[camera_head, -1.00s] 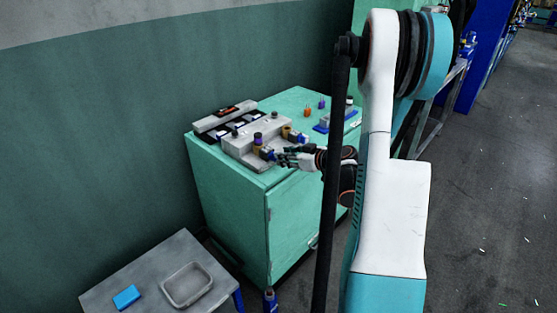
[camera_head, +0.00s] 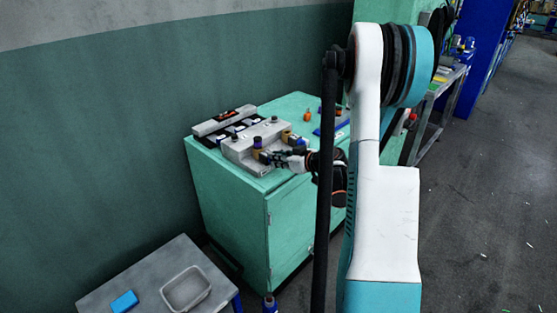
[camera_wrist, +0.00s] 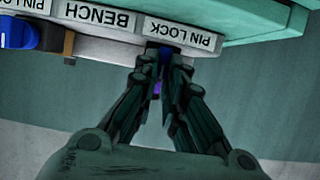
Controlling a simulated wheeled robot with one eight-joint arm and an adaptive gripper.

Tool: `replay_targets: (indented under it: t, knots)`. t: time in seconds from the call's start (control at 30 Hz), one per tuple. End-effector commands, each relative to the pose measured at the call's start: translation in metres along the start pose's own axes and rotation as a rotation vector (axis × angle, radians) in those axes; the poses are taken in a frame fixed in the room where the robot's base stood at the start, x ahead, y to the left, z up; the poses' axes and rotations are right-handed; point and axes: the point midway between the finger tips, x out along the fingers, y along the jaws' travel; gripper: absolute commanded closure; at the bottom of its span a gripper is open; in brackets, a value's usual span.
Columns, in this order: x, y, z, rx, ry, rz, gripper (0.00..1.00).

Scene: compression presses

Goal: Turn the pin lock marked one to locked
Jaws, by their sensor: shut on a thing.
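In the wrist view, my gripper (camera_wrist: 165,58) has its two dark fingers closed on a small dark-blue pin lock knob (camera_wrist: 164,54), mostly hidden between the fingertips. The knob is just below an upside-down label reading PIN LOCK (camera_wrist: 180,33); no number is readable. A second blue knob (camera_wrist: 18,33) is at the upper left by another, cut-off PIN LOCK label. In the head view, my gripper (camera_head: 272,157) is at the front right side of the grey fixture block (camera_head: 240,149). The held knob's turn angle cannot be told.
An orange item (camera_head: 308,116) is at the right. A low grey table (camera_head: 150,270) holds a blue block (camera_head: 124,301) and a bin (camera_head: 186,290).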

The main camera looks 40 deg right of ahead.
Motion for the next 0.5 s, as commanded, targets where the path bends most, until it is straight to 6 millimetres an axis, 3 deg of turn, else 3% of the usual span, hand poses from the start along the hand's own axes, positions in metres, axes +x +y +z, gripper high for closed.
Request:
replay_targets:
  t: [0.5]
  knots:
    - [0.0005, 0.0026, 0.0041, 0.131, -0.008, -0.058, 1.0]
